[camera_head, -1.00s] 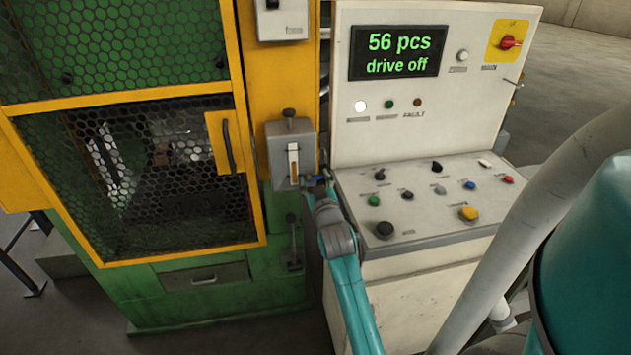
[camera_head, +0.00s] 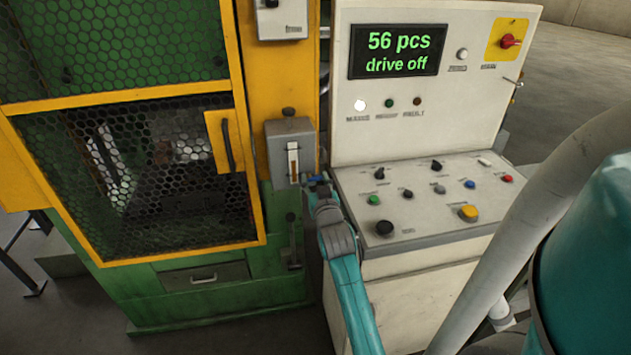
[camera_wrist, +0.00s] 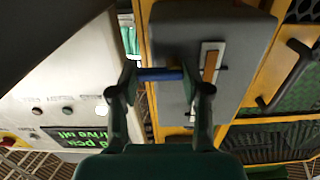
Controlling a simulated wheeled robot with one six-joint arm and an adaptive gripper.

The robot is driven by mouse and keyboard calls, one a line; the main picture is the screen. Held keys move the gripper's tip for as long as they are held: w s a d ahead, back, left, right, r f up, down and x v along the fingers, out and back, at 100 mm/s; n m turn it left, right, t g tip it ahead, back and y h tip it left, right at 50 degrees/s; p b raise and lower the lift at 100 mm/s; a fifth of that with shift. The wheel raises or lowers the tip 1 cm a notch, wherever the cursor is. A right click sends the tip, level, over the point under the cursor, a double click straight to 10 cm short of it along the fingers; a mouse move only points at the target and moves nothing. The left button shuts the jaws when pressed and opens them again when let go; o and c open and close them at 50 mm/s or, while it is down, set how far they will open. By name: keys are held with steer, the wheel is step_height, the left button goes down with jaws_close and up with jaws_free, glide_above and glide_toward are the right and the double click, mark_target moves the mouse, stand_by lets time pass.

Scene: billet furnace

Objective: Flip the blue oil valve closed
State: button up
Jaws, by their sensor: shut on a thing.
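The blue oil valve handle (camera_wrist: 160,74) is a short bar, seen in the wrist view between my two fingers, in front of the grey oil box. My gripper (camera_wrist: 167,84) is shut on this handle, with one dark finger at each side. In the head view my gripper (camera_head: 316,182) is at the lower right of the grey oil box (camera_head: 281,134), which has a light sight-glass strip with an amber column. The handle is small and mostly hidden by my gripper there, so its exact angle is hard to tell.
A control console (camera_head: 425,262) with several buttons and knobs stands close to the right of my gripper. Its display (camera_head: 397,52) reads "56 pcs drive off". A yellow-framed mesh door (camera_head: 150,180) is at the left. A black lever (camera_head: 291,240) hangs below the oil box.

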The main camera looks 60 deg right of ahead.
steer(key=o, duration=1.2)
steer(key=shift+c, duration=0.2)
steer(key=v, duration=1.2)
steer(key=s+a+f+n+t+y, duration=0.1)
steer(key=s+a+f+n+y, duration=0.15)
steer(key=a, duration=0.55)
steer(key=s+a+f+n+t+y, duration=0.1)
steer(key=a+f+y, duration=0.1)
steer(key=a+f, duration=0.35)
steer(key=s+a+f+n+t+y, duration=0.1)
steer(key=s+a+f+n+y, duration=0.15)
steer(key=a, duration=0.65)
steer(key=s+a+n+y, duration=0.4)
steer(key=s+a+y, duration=0.2)
steer(key=s+a, duration=0.7)
steer(key=s, duration=0.4)
steer(key=shift+r+y, duration=0.25)
steer(key=shift+y, duration=0.15)
